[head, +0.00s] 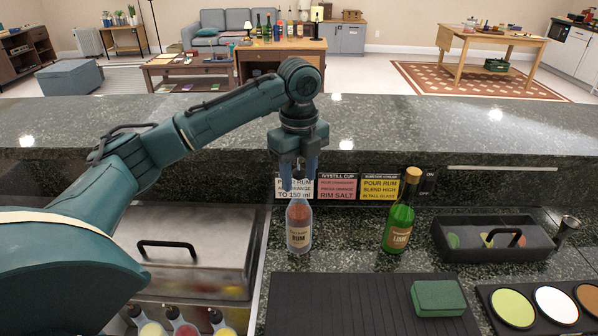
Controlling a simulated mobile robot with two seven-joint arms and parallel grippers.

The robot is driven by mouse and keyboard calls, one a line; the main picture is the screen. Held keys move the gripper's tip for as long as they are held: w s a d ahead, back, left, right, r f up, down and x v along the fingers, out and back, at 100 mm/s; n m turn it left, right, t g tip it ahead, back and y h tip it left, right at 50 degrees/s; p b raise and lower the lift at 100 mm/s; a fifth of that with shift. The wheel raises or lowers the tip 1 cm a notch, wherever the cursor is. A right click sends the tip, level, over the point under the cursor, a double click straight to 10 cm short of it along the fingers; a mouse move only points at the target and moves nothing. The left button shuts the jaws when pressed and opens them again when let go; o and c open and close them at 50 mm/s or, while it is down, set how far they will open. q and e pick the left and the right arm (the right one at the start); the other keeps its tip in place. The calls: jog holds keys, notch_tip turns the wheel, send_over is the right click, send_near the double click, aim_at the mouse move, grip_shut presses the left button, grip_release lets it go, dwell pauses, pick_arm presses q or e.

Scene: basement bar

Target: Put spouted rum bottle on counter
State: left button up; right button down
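The rum bottle (299,239), clear with reddish-brown contents and a "RUM" label, stands upright on the lower dark stone counter (340,256). My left gripper (299,180) points down directly above it. Its two blue fingers are apart, one on each side of the bottle's top. The spout is mostly hidden between the fingers, and I see no clear contact with the glass. The raised bar counter (420,134) runs behind. My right gripper is not in view.
A green lime bottle (399,225) stands to the right, with a dark caddy (490,242) beyond it. A black mat (345,300) with a green sponge (437,297) lies in front. A lidded metal bin (190,248) is left. Sign cards (336,186) line the back wall.

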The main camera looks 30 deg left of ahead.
pick_arm(q)
jog(key=shift+r, duration=0.1)
notch_tip(320, 180, up, 11)
jog(key=shift+f, duration=0.1)
jog(key=shift+r, duration=0.65)
dwell(0.4)
